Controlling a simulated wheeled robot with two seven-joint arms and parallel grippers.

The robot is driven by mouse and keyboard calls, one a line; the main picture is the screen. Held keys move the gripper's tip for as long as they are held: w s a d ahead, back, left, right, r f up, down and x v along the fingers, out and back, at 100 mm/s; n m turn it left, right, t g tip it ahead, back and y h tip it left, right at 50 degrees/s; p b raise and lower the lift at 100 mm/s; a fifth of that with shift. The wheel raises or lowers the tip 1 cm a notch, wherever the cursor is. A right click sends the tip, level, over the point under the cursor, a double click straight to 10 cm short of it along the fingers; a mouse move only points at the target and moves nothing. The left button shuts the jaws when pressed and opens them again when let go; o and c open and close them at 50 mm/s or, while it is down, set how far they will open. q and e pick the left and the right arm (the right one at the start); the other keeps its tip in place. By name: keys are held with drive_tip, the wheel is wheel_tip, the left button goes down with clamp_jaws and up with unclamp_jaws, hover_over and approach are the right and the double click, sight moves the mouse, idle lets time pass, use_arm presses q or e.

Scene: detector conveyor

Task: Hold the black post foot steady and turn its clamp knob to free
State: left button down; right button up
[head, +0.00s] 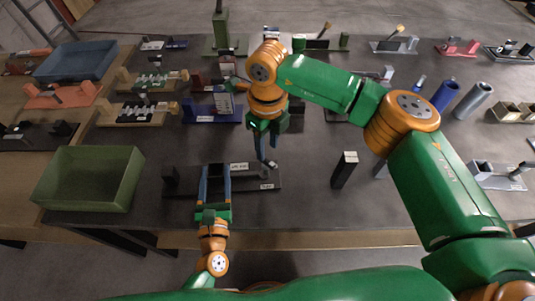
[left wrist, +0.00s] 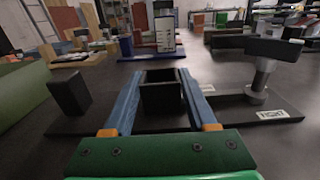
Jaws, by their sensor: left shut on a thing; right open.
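The black post foot (head: 255,183) lies near the table's front edge, a long dark plate with an upright end block and a square hollow socket (left wrist: 160,98). My left gripper (head: 215,170) has its blue fingers on both sides of the socket and is shut on it. At the plate's right end stands the clamp knob (left wrist: 275,50), a dark bar on a grey shaft, beside a white label (left wrist: 272,114). My right gripper (head: 264,145) is open, pointing down close to the knob; contact cannot be told. It is not recognisable in the left wrist view.
A green open bin (head: 88,180) stands left of the foot. A dark upright block (head: 344,170) with a pale top stands to the right. Several fixtures and a blue bin (head: 75,62) fill the back. My right arm crosses the table's right side.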

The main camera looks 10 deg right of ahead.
sight(267, 160)
wheel_tip(267, 160, up, 7)
idle(0.3)
drive_tip(key=f, duration=1.2)
drive_tip(key=shift+w+a+f, duration=0.1)
drive_tip(key=shift+w+a, duration=0.05)
drive_tip(key=shift+w, duration=0.05)
clamp_jaws()
